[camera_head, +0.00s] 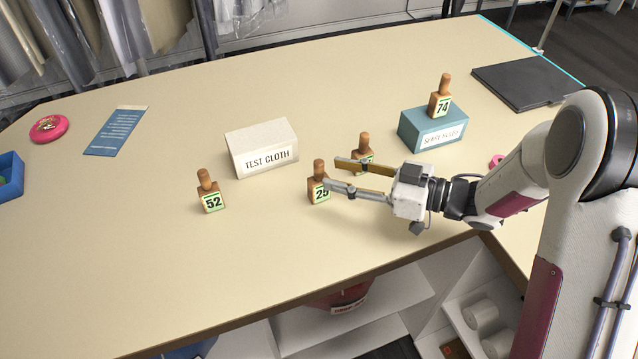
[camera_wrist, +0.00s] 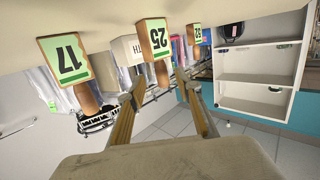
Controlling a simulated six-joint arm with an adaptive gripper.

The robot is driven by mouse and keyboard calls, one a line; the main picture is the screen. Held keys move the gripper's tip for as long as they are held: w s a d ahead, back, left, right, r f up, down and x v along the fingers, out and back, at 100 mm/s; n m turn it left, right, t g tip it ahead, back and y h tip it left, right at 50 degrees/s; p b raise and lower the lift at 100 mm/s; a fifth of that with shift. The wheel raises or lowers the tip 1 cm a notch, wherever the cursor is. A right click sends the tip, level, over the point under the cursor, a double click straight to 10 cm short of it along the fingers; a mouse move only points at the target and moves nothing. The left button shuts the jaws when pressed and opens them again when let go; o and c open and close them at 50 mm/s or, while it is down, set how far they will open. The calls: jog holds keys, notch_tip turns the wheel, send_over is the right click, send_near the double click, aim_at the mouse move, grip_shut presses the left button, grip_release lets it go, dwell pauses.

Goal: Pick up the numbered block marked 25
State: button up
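The wooden block marked 25 (camera_head: 318,195) stands upright on the table, in front of the white TEST CLOTH box. My gripper (camera_head: 333,173) is open and empty just to its right, and the lower finger overlaps the block's right edge. In the upside-down wrist view, block 25 (camera_wrist: 156,42) shows between and beyond the two open fingertips (camera_wrist: 160,77). Whether a finger touches it, I cannot tell. Block 52 (camera_head: 209,193) stands to the left. Another block (camera_head: 364,140), partly hidden behind the upper finger, reads 17 (camera_wrist: 62,60) in the wrist view.
The white TEST CLOTH box (camera_head: 262,149) stands behind block 25. Block 74 (camera_head: 441,98) stands on a blue box (camera_head: 420,128) farther back right. A blue leaflet (camera_head: 116,131), a pink round object (camera_head: 49,128) and a dark flat panel (camera_head: 525,82) lie farther off. The front left table is clear.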

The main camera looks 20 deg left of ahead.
aim_at(319, 171)
jog(key=shift+s+a+f, duration=0.1)
jog(key=shift+a+f, duration=0.1)
jog(key=shift+a, duration=1.1)
jog(key=shift+a+f, duration=0.15)
jog(key=shift+a, duration=1.1)
grip_shut()
